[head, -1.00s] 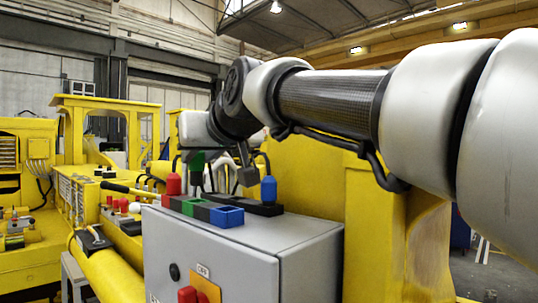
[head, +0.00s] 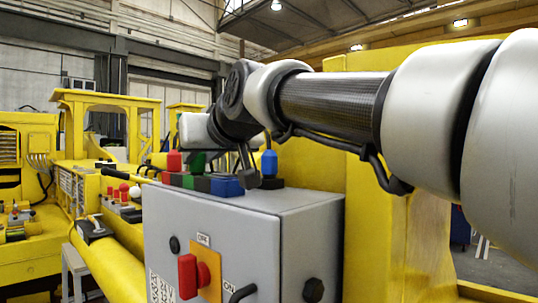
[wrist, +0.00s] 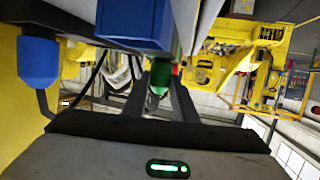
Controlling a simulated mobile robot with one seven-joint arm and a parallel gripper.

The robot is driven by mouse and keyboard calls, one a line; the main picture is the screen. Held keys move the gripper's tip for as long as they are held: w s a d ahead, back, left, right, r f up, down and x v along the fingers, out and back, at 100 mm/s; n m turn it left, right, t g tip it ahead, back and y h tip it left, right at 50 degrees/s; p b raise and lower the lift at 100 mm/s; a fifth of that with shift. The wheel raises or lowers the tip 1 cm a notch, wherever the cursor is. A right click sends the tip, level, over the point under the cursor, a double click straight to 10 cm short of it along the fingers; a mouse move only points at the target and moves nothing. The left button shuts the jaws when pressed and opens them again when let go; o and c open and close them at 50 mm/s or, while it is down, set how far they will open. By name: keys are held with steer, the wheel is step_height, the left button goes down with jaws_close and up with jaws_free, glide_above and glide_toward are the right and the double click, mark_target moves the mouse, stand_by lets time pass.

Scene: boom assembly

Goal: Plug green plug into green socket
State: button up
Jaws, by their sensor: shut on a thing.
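The green plug (wrist: 160,77) sits between the two dark fingers of my gripper (wrist: 159,92) in the wrist view, and the fingers are shut on it. In the head view the green plug (head: 198,160) is upright below my grey wrist, just above or behind the socket row. The green socket (head: 188,181) is in that row on top of the grey control box (head: 225,232), between the red socket (head: 166,178) and the blue socket (head: 227,186). The plug's lower end is hidden, so I cannot tell whether it touches the socket.
A red plug (head: 174,161) and a blue plug (head: 269,161) stand upright behind the socket row. The blue plug (wrist: 38,62) also shows in the wrist view. A red switch (head: 190,275) projects from the box front. A yellow structure (head: 375,210) rises close on the right.

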steer(key=o, duration=1.1)
steer(key=b+v, duration=0.1)
steer(key=v, duration=1.6)
steer(key=shift+s+d+r+b, duration=0.15)
steer(key=shift+d+r+b, duration=0.05)
steer(key=shift+b, duration=0.2)
